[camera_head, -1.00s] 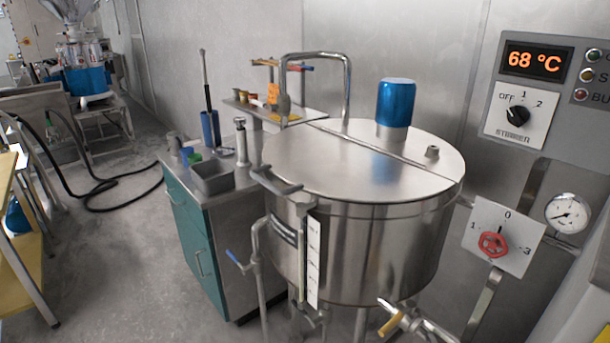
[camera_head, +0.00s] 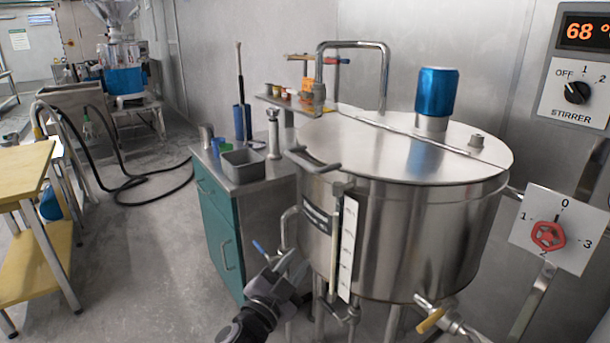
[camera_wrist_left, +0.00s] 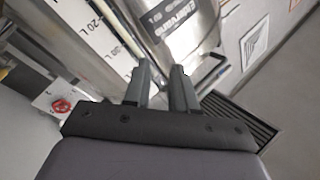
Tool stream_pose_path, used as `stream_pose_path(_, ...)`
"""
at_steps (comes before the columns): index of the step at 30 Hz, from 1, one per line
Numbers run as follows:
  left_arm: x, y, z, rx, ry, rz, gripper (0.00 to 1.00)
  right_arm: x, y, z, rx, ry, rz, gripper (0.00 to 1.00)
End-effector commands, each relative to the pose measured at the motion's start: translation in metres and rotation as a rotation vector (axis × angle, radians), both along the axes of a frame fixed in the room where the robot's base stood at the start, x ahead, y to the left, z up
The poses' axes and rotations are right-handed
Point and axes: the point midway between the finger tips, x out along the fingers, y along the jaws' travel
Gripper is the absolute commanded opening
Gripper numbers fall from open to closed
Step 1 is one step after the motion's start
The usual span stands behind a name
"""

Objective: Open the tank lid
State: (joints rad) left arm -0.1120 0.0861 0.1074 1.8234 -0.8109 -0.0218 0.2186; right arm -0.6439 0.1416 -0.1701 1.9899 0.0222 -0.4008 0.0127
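The round steel tank (camera_head: 400,245) stands right of centre in the head view. Its flat tank lid (camera_head: 385,150) lies shut on top. A grey bar handle (camera_head: 312,163) sticks out from the lid's left front edge. My left gripper (camera_head: 288,268) is low in front of the tank's left side, below and apart from the handle. In the left wrist view its two fingers (camera_wrist_left: 159,85) stand apart with nothing between them. The tank wall (camera_wrist_left: 185,28) with its label shows beyond them. My right gripper is not in view.
A white level gauge (camera_head: 347,248) and a blue-handled valve (camera_head: 262,250) are near my left gripper. The teal cabinet (camera_head: 220,225) stands left of the tank. A blue motor (camera_head: 436,92) and a bent pipe (camera_head: 385,75) rise at the lid's rear.

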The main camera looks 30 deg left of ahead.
Motion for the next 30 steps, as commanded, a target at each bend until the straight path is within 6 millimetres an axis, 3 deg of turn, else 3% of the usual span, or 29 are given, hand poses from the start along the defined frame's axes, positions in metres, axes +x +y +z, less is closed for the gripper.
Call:
stream_pose_path(1, 0.015, 0.009, 0.010, 0.064, -0.071, 0.017, 0.26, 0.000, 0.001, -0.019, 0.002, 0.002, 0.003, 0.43)
stream_pose_path(6, 0.048, 0.032, 0.062, 0.285, -0.236, 0.068, 0.26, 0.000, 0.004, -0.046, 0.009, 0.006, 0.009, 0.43)
stream_pose_path(12, 0.073, 0.054, 0.108, 0.500, -0.330, 0.132, 0.26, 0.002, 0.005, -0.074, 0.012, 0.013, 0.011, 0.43)
stream_pose_path(18, 0.085, 0.068, 0.132, 0.609, -0.341, 0.174, 0.26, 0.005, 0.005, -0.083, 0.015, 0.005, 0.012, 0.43)
stream_pose_path(25, 0.094, 0.071, 0.142, 0.632, -0.339, 0.182, 0.26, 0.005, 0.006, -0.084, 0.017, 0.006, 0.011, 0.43)
stream_pose_path(30, 0.111, 0.072, 0.152, 0.631, -0.339, 0.182, 0.26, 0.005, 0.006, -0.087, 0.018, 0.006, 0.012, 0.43)
